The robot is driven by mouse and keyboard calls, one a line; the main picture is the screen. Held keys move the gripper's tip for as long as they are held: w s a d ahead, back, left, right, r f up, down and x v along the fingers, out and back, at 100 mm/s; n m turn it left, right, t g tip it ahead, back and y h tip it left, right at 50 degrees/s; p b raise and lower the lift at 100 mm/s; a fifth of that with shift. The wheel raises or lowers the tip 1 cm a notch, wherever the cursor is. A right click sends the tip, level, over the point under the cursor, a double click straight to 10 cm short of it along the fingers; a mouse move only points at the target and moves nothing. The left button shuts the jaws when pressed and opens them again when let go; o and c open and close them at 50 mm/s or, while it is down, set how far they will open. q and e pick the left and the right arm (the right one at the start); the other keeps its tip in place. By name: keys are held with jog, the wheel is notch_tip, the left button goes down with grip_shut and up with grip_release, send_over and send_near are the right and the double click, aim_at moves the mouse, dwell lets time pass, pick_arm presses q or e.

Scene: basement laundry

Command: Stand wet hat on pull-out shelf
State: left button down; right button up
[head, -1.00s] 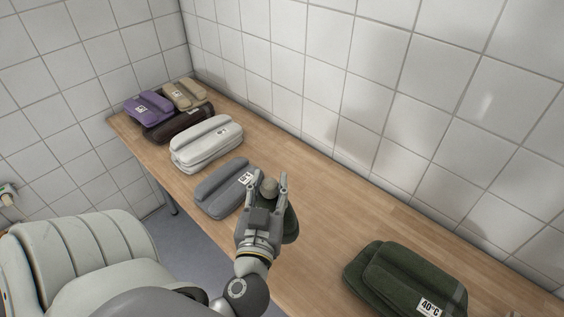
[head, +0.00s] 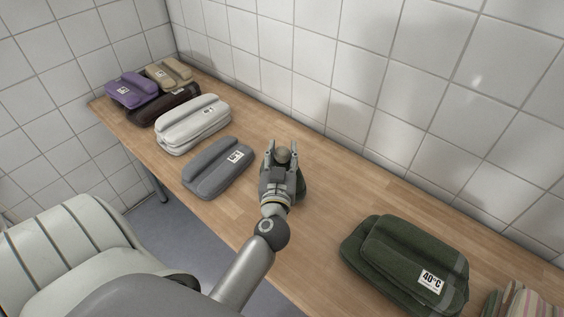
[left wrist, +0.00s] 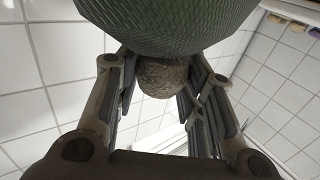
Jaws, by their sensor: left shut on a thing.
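My left gripper (head: 282,148) is over the wooden tabletop, right of the grey folded bundle. It is shut on the round grey-brown bobble (left wrist: 162,78) of a dark green knitted hat. The hat's ribbed green body (left wrist: 165,22) fills the top of the left wrist view. In the head view the hat (head: 301,187) shows only in part, behind and beside my gripper. I cannot tell whether the hat touches the tabletop. No pull-out shelf can be told apart from the wooden top. My right gripper is not in view.
The wooden tabletop (head: 340,205) runs along a tiled wall. On it lie a grey bundle (head: 215,172), a white one (head: 192,128), a purple one (head: 130,90), a tan one (head: 165,75), a dark brown one and a green 40°C one (head: 395,260). The middle is clear.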

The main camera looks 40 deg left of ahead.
pick_arm(q)
jog(key=shift+f, duration=0.85)
jog(key=shift+r, duration=0.1)
jog(key=c, duration=0.9)
grip_release()
jog(key=shift+c, duration=0.2)
